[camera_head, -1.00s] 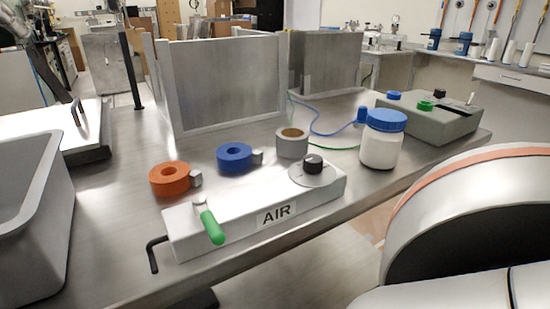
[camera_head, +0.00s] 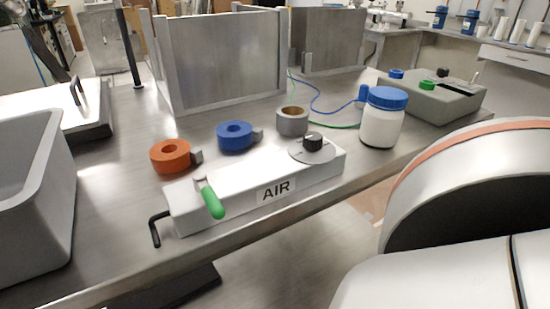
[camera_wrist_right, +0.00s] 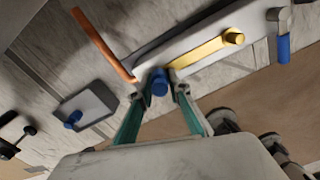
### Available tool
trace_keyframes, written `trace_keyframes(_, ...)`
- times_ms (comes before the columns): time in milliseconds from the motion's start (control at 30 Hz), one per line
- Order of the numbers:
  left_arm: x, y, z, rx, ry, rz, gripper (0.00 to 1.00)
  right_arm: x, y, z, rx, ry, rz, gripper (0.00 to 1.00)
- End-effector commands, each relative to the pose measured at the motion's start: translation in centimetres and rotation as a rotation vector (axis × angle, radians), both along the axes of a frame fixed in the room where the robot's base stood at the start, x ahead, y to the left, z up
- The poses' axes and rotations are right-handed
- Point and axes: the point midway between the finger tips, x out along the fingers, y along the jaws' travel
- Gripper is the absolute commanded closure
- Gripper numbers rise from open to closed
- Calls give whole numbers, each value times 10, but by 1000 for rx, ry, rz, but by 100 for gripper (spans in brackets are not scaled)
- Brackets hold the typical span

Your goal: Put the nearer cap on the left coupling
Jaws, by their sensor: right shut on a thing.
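In the right wrist view, my right gripper (camera_wrist_right: 160,88) has two teal fingers. Their tips are closed on a small blue round piece (camera_wrist_right: 159,80), which looks like a cap. It is held close to the side of a long pale bar (camera_wrist_right: 205,30) with a yellow handle (camera_wrist_right: 205,47). I cannot tell if it touches the bar. I cannot make out which part is the left coupling. My right gripper does not show in the head view, and my left gripper shows in neither view.
In the head view, a white AIR block (camera_head: 258,186) with a green lever (camera_head: 211,202) lies near the bench's front edge. Orange (camera_head: 170,156) and blue (camera_head: 235,136) rings, a grey roll (camera_head: 292,122), a blue-lidded jar (camera_head: 382,122) and a grey box (camera_head: 440,100) stand behind and right.

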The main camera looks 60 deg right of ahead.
Motion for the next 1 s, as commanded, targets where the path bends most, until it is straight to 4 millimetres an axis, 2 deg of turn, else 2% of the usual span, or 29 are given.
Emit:
trace_keyframes(400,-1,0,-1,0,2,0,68,-2,0,-1,-1,2,0,91)
trace_keyframes(500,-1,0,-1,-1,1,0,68,-2,0,-1,0,3,0,63)
trace_keyframes(767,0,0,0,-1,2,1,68,-1,0,-1,0,1,0,63)
trace_keyframes(800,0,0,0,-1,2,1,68,-1,0,-1,0,1,0,53)
trace_keyframes(833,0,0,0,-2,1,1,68,-1,0,-1,0,1,0,46)
trace_keyframes(1000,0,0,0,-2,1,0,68,-1,0,-1,-1,1,0,46)
